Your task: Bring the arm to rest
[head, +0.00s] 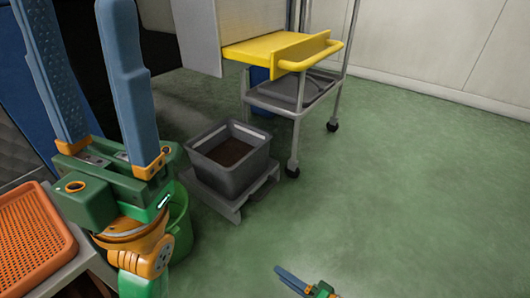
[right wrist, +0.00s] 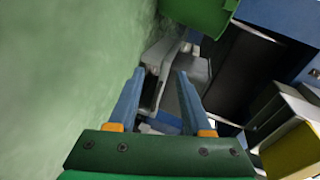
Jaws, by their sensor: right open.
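An orange perforated tray (head: 33,245) lies lower left. A yellow-topped cart (head: 272,48) stands behind. Floor at right is clear.

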